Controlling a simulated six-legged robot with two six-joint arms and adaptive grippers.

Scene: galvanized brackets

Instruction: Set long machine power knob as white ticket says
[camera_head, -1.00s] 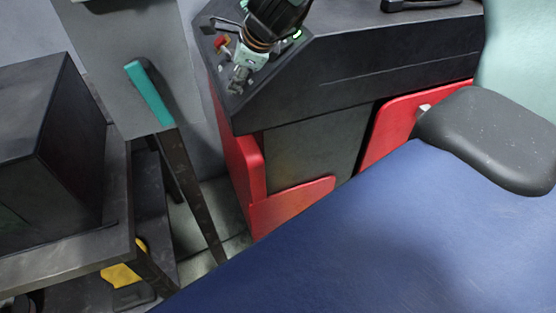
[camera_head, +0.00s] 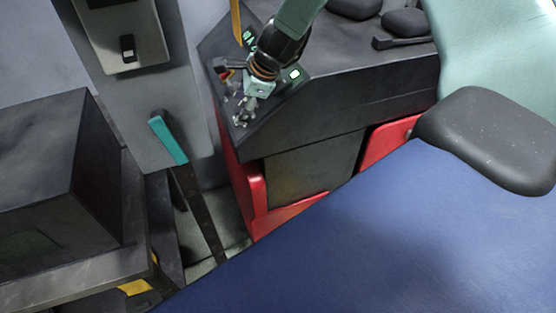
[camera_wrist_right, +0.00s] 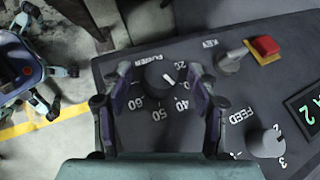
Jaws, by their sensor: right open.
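The power knob (camera_wrist_right: 158,76) is a dark round dial with a white pointer mark, on the dark sloped control panel (camera_wrist_right: 130,140) of the long machine. Its printed scale shows 20, 40, 50 and 60; a right finger covers part of the scale. My right gripper (camera_wrist_right: 158,88) is open, with one finger on each side of the knob; contact cannot be told. In the head view, my right gripper (camera_head: 243,112) is over the panel's left end. No white ticket is recognisable. My left gripper is out of view.
A key switch (camera_wrist_right: 230,62) with a red block (camera_wrist_right: 265,46), a feed knob (camera_wrist_right: 268,143) and a green display (camera_wrist_right: 305,106) sit right of the power knob. In the head view, a teal-handled lever (camera_head: 168,138) and a dark box (camera_head: 45,175) stand left.

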